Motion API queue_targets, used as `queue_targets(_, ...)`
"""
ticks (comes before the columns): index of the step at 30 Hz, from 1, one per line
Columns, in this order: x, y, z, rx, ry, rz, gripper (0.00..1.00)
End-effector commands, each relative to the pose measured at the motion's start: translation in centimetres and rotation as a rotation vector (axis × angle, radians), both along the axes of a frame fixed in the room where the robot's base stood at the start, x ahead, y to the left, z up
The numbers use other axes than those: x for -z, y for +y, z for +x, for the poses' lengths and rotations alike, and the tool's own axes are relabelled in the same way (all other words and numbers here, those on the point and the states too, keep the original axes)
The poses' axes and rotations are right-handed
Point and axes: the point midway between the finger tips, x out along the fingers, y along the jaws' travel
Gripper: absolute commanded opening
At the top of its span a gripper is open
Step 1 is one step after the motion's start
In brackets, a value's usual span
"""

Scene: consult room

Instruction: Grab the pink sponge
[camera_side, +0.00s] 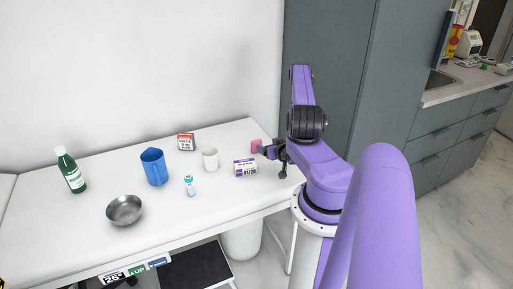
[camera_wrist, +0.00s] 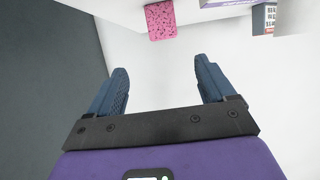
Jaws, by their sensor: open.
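The pink sponge (camera_wrist: 160,20) lies on the white table near its right end. In the side view the sponge (camera_side: 256,146) shows as a small pink block just left of my gripper (camera_side: 266,149). In the wrist view my gripper (camera_wrist: 164,78) has its two blue fingers wide apart, with only bare white surface between them. The sponge is not between the fingers.
A purple-and-white box (camera_side: 245,168) stands close to the sponge. A white mug (camera_side: 210,159), a small red-and-dark box (camera_side: 186,142), a blue pitcher (camera_side: 153,168), a small tube (camera_side: 190,186), a metal bowl (camera_side: 124,210) and a green bottle (camera_side: 70,170) stand further left. Grey cabinets (camera_side: 385,60) rise behind.

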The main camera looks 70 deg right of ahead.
Motion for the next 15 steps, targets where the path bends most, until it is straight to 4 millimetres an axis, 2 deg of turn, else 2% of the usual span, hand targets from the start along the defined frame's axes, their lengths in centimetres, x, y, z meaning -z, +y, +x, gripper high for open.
queue_targets(9, 2.0, -3.6, 3.5, -0.002, -0.001, -0.002, 0.83)
queue_targets(15, 2.9, -5.1, 4.9, -0.002, 0.0, 0.001, 0.83)
